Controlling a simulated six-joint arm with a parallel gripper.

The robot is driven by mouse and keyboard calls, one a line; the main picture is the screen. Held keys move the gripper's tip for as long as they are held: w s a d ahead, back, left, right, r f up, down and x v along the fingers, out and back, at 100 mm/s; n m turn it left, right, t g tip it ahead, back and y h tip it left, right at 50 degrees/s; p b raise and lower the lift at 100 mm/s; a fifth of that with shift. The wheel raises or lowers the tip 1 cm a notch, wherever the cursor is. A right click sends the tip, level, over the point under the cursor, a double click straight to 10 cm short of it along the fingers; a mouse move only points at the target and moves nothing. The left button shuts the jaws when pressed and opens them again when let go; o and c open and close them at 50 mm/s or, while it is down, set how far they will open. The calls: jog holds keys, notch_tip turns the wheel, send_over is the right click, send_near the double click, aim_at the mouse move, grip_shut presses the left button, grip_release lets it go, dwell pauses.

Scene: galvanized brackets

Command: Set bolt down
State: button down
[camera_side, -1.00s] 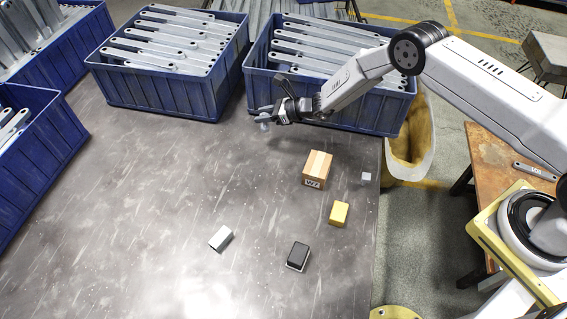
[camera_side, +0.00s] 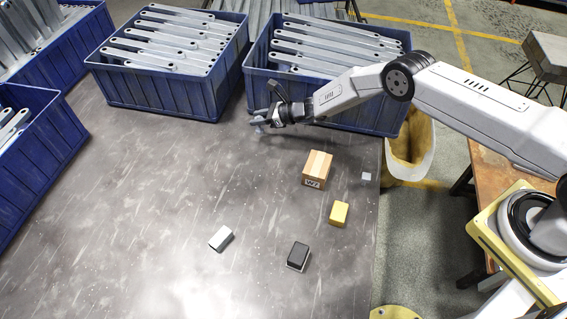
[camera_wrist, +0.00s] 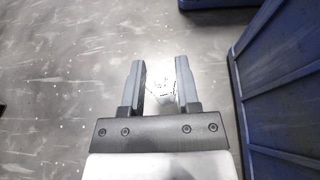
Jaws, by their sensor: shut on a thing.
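The bolt (camera_side: 259,123) shows as a small pale grey shape at the fingertips in the side view. In the wrist view my gripper's two fingers (camera_wrist: 160,70) stand apart, with the pale, shiny bolt (camera_wrist: 162,88) between them, hard to make out against the bright table. I cannot tell whether the bolt touches the table.
A blue bin of brackets (camera_side: 330,112) stands close behind my gripper, another (camera_side: 160,98) to its left. A wooden block (camera_side: 317,168), yellow block (camera_side: 339,213), black block (camera_side: 298,255), white block (camera_side: 221,239) and small pale cube (camera_side: 367,176) lie nearer. The table's left middle is clear.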

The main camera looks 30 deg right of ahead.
aim_at(260, 129)
jog(key=shift+f, duration=1.5)
jog(key=shift+f, duration=0.1)
jog(key=shift+c, duration=1.6)
grip_release()
jog(key=shift+d, duration=0.1)
jog(key=v, duration=1.2)
